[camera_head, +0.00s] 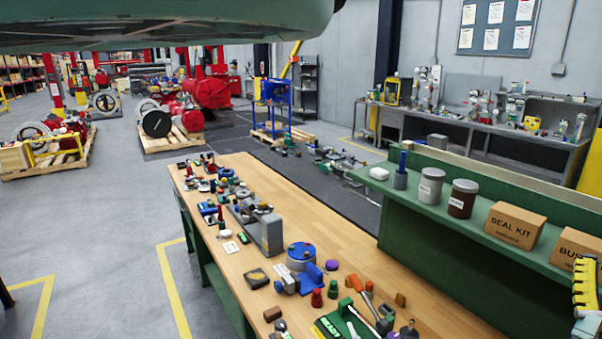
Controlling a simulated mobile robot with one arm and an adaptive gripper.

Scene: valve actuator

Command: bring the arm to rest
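My gripper does not show in this view, so its opening and anything in it are hidden. The wooden-topped workbench (225,265) runs from the bottom right toward the back left. On it stand a blue and grey valve part (300,257), a grey block (271,234) and many small fittings.
A yellow ribbed thing (585,285) stands at the right edge. Open grey floor (110,230) lies left of the bench; pallets with red machinery (50,150) stand beyond.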

